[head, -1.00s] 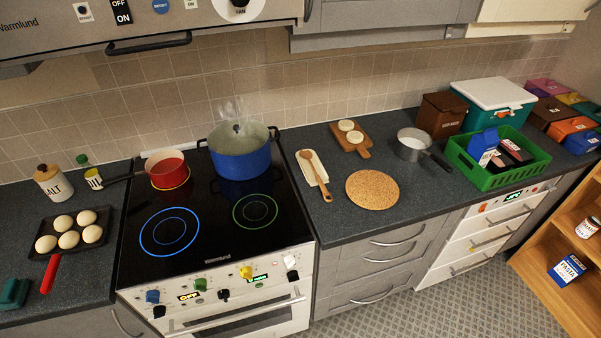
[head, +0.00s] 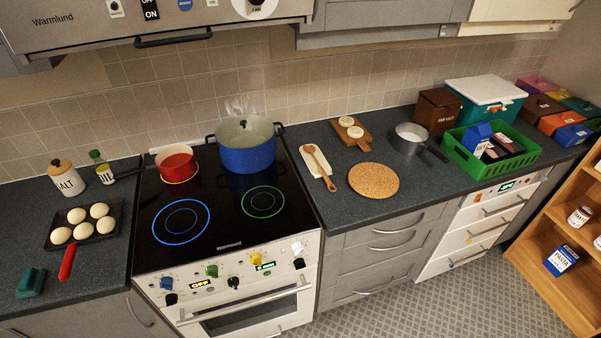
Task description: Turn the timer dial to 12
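The oven's front panel (head: 222,282) carries several knobs: a blue knob (head: 166,284), a green knob (head: 212,271), a yellow knob (head: 255,258) and a white knob (head: 297,248), with smaller black knobs below. A lit display (head: 202,285) reads OFF. A green-lit display (head: 266,267) is too small to read. The range hood (head: 190,22) has a round white dial (head: 262,5), cut by the top edge. I cannot tell which dial is the timer, nor read any setting. Neither of my grippers shows.
On the hob stand a steaming blue pot (head: 248,157) and a red pan (head: 176,165). The oven door handle (head: 245,303) sticks out below the panel. Tiled floor (head: 420,300) is clear at right.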

